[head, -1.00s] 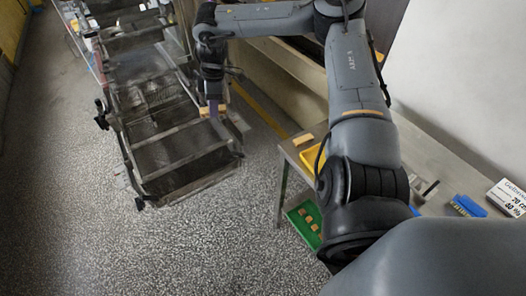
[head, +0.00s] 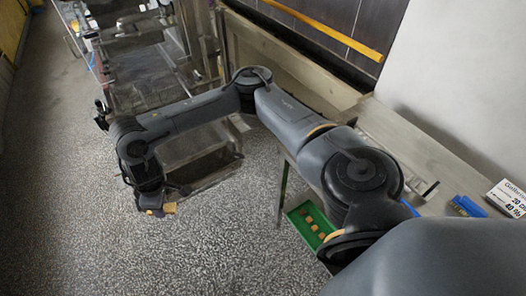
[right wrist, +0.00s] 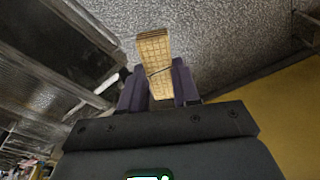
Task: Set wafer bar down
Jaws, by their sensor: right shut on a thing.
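A tan wafer bar (right wrist: 155,58) with a grid pattern stands out from between the two purple fingers of my right gripper (right wrist: 158,88) in the right wrist view. The gripper is shut on it. In the head view my right gripper (head: 155,211) hangs low at the near left corner of the enrober, and a small end of the wafer bar (head: 169,207) shows beside it. The enrober's mesh frame (head: 138,76) runs away behind my arm, which hides much of its near part. I cannot tell how high the bar is. My left gripper is out of view.
A steel table (head: 408,128) runs along the right wall. A green tray (head: 296,218) with several tan pieces is low beside it. A blue brush (head: 467,206) and a white box (head: 508,197) are at the right. The speckled floor (head: 75,180) at left is clear.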

